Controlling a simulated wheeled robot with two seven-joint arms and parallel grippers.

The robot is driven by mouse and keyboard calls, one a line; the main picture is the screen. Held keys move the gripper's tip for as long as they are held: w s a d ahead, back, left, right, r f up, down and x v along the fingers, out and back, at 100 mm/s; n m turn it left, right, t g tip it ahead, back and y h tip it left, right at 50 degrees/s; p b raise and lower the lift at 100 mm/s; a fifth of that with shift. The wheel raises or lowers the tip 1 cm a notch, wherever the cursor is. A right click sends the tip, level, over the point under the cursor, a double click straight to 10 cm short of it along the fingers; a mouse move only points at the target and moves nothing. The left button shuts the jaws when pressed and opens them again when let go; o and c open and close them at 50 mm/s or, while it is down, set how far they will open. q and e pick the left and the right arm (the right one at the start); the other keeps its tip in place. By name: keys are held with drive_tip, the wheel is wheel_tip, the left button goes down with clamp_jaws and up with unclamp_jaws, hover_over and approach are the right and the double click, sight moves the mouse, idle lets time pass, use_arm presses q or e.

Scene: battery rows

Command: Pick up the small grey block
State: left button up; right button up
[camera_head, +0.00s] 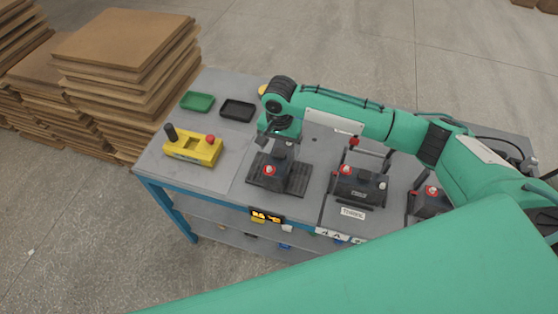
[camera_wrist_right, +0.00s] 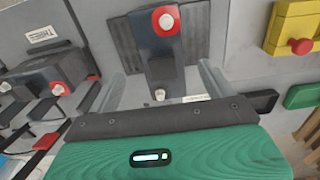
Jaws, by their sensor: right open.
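The small grey block appears to be the dark grey battery-like block (camera_head: 282,153) with a red terminal, on a black ribbed plate (camera_head: 298,180) on the table. In the right wrist view the block (camera_wrist_right: 163,50) shows a red-ringed terminal at its far end and a pale terminal at its near end. My right gripper (camera_head: 277,134) is open above the block's far end. In the right wrist view its two fingers stand on either side of the block's near part, with gaps. Whether they reach down to its height I cannot tell. My left gripper is not in view.
Similar dark blocks (camera_head: 359,187) stand in stations to the right, under my right arm. A yellow control box (camera_head: 193,147) is at the left. A green tray (camera_head: 197,101) and a black tray (camera_head: 238,110) lie behind it. Brown board stacks (camera_head: 125,45) stand beyond the table.

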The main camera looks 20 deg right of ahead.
sight(279, 153)
drive_tip(key=f, duration=0.2)
drive_tip(key=w+f, duration=0.1)
drive_tip(key=shift+f, duration=0.4)
drive_tip(key=shift+s+f+p, duration=0.25)
drive_tip(key=shift+f+p, duration=0.15)
drive_tip(key=shift+p, duration=0.25)
wheel_tip(279, 153, down, 4)
drive_tip(key=shift+w+d+r+p, duration=0.1)
drive_tip(key=shift+w+r+p, duration=0.05)
drive_tip(key=shift+p, duration=0.45)
drive_tip(key=shift+f, duration=0.35)
clamp_jaws()
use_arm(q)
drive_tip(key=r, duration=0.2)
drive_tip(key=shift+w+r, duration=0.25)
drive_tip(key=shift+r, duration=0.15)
use_arm(e)
drive_tip(key=shift+w+r, duration=0.15)
